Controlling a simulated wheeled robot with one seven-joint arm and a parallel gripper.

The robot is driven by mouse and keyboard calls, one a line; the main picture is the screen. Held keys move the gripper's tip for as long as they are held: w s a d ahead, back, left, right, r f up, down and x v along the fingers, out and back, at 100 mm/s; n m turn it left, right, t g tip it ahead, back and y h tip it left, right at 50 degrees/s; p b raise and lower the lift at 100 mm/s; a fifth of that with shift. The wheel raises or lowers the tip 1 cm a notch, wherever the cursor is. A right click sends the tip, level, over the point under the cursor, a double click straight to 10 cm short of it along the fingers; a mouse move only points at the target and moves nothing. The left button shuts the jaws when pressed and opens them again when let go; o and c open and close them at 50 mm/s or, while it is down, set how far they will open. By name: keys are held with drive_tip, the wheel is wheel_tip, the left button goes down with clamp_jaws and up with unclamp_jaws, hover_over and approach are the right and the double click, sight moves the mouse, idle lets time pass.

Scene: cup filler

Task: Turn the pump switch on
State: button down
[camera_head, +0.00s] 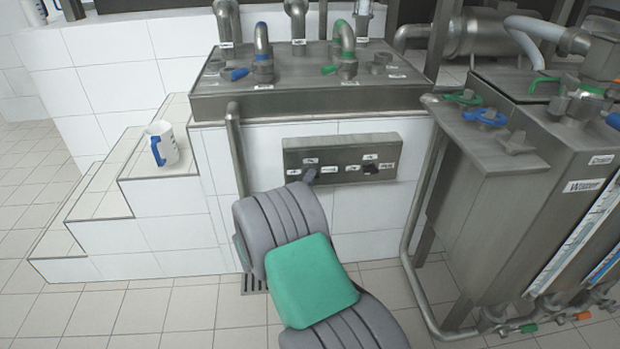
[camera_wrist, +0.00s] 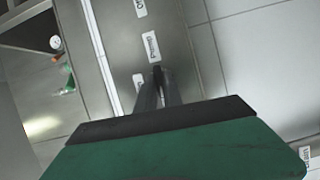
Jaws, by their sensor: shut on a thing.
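A grey metal switch panel (camera_head: 343,143) is on the front of the white tiled block. A dark knob (camera_head: 371,169) on its right half is free and apart from my gripper. My gripper (camera_head: 310,174) is at the panel's left half, mostly hidden behind my arm. In the wrist view my gripper's fingers (camera_wrist: 158,90) are close together, shut on a small dark switch knob (camera_wrist: 157,70). The panel (camera_wrist: 170,20) with white labels lies just beyond.
A steel top with pipes and blue and green valves (camera_head: 310,90) is above the panel. A white and blue jug (camera_head: 162,144) stands on the tiled steps at left. A steel tank (camera_head: 500,215) with a pipe is at right. Tiled floor is clear at left.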

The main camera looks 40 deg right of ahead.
drive_tip(key=shift+s+d+r+m+t+y+p, duration=0.1)
drive_tip(key=shift+m+t+y+p, duration=0.15)
drive_tip(key=shift+m+y+p, duration=1.5)
drive_tip(key=shift+s+d+r+m+t+y+p, duration=0.1)
drive_tip(key=shift+m+t+y+p, duration=0.2)
drive_tip(key=shift+m+y+p, duration=1.45)
drive_tip(key=shift+d+r+m+t+y+p, duration=0.1)
drive_tip(key=shift+m+t+y+p, duration=0.45)
drive_tip(key=shift+m, duration=2.35)
drive_tip(key=shift+a+g+h, duration=0.1)
drive_tip(key=shift+g+h, duration=0.15)
drive_tip(key=shift+g, duration=0.05)
drive_tip(key=c, duration=1.5)
unclamp_jaws()
